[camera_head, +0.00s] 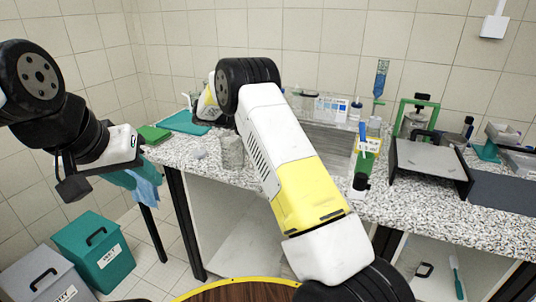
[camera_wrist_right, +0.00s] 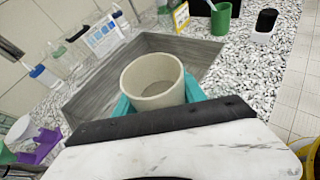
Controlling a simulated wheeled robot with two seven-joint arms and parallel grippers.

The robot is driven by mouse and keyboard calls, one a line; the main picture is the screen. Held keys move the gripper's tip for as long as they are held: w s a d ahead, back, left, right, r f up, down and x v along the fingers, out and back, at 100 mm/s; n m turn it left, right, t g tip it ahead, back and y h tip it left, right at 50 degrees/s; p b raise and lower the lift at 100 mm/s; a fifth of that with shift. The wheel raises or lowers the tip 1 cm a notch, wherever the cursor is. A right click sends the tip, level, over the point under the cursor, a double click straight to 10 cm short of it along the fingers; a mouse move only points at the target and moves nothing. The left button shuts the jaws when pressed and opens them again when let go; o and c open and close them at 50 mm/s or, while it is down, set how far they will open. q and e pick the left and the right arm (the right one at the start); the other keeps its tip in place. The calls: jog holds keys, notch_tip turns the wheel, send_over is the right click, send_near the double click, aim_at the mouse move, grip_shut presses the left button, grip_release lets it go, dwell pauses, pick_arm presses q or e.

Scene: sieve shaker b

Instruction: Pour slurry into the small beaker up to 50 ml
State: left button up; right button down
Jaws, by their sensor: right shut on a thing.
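In the right wrist view a pale grey-beige beaker (camera_wrist_right: 155,85) stands upright between the teal fingers of my right gripper (camera_wrist_right: 158,100), which is shut on it. Its inside looks beige; I cannot read a fill level. In the head view my right arm hides that gripper. A grey, speckled cylindrical vessel (camera_head: 231,152) shows left of the arm over the counter; I cannot tell whether it is the held beaker.
A grey sink (camera_wrist_right: 205,52) lies beyond the held beaker. A green cup (camera_wrist_right: 221,18) and a black-and-white item (camera_wrist_right: 264,24) stand past it. Bottles (camera_wrist_right: 45,75) line the wall side. A dark framed device (camera_head: 430,165) is at the right; bins (camera_head: 95,250) stand on the floor.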

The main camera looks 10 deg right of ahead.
jog(key=s+m+t, duration=0.1)
jog(key=s+d+f+m+t+y, duration=0.1)
jog(key=f+m+t, duration=0.1)
jog(key=m, duration=0.1)
jog(key=shift+s+d+y, duration=0.2)
jog(key=shift+s+y, duration=0.2)
dwell(0.4)
jog(key=shift+s+f+m+t, duration=0.1)
jog(key=shift+f+m+t, duration=0.3)
jog(key=shift+f+m, duration=0.1)
dwell(1.8)
jog(key=shift+r+m+t+y, duration=0.3)
jog(key=shift+r+m+t, duration=0.1)
jog(key=shift+m, duration=0.1)
dwell(2.0)
jog(key=shift+w+f+m+t+p, duration=0.2)
jog(key=shift+f+m+t+p, duration=0.1)
jog(key=shift+m+t+p, duration=0.1)
dwell(1.6)
